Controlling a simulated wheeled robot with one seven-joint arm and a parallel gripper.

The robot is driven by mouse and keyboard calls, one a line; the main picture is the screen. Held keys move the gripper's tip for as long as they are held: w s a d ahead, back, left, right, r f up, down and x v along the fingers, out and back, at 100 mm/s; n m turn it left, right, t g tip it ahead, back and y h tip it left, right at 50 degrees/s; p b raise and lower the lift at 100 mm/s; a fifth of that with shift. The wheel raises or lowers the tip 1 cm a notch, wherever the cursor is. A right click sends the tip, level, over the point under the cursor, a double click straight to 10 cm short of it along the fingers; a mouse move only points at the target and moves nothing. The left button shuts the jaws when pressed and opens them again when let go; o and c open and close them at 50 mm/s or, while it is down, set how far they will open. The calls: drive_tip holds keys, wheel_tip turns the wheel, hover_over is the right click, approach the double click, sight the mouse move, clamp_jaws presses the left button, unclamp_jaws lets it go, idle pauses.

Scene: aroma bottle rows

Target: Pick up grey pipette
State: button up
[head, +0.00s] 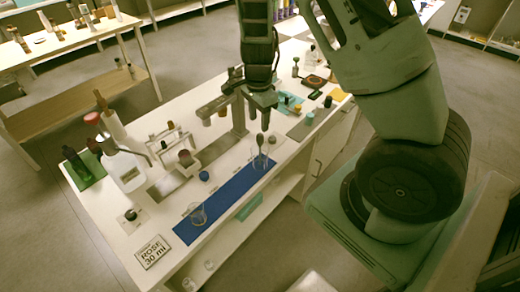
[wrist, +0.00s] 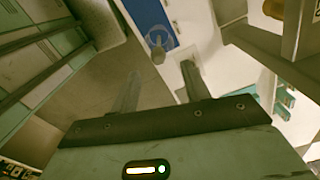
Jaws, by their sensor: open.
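A slim pipette with a grey-brown bulb (head: 260,140) stands in a clear glass beaker (head: 263,161) at the far end of the blue mat (head: 235,196). The bulb (wrist: 158,56) also shows in the wrist view, over the end of the mat. Its exact shade is hard to tell. My gripper (head: 260,119) is open and points down just above the bulb, apart from it in the head view. In the wrist view the bulb appears between and beyond the two fingers. The pipette's lower part is hard to make out in the glass.
A second clear beaker (head: 198,215) stands at the near end of the mat. A small round dark item (head: 272,139) is close beside the bulb. A metal stand (head: 238,115), a white bottle (head: 125,170) and a "ROSE 30 ml" sign (head: 153,252) share the white table.

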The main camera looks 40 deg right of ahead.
sight(260, 134)
wheel_tip(260, 134, down, 7)
drive_tip(key=shift+s+f, duration=0.15)
idle(0.4)
drive_tip(key=c, duration=0.7)
